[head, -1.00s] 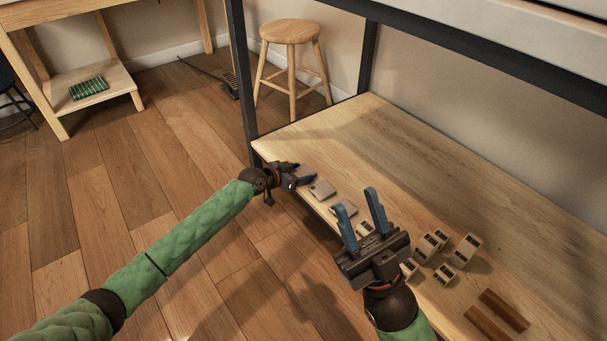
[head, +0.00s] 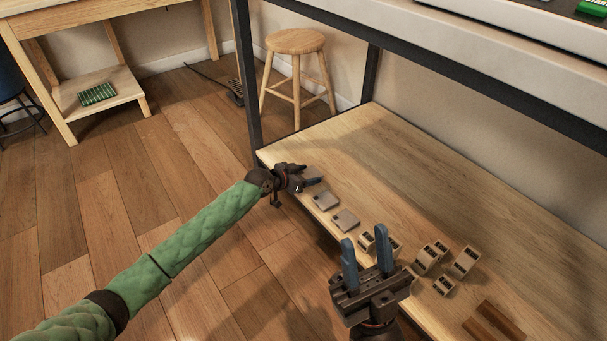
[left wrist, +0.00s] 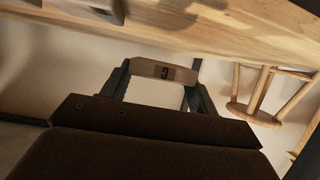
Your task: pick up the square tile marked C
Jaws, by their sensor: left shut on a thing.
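My left gripper (head: 314,176) is at the shelf's front left edge, shut on the square tile. In the left wrist view the tile marked C (left wrist: 165,71) sits between the two fingertips, its dark letter patch facing the camera. In the head view the held tile is too small and covered to make out clearly. My right gripper (head: 365,242) is open and empty, over the front of the shelf, with its blue fingers pointing up in the picture.
Two flat square tiles (head: 326,200) (head: 345,220) lie on the wooden shelf (head: 400,170) near its front edge. Several blocks with dark holes (head: 465,262) and brown bars (head: 494,322) lie further right. A dark post (head: 247,85) stands behind my left gripper. The shelf's back is clear.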

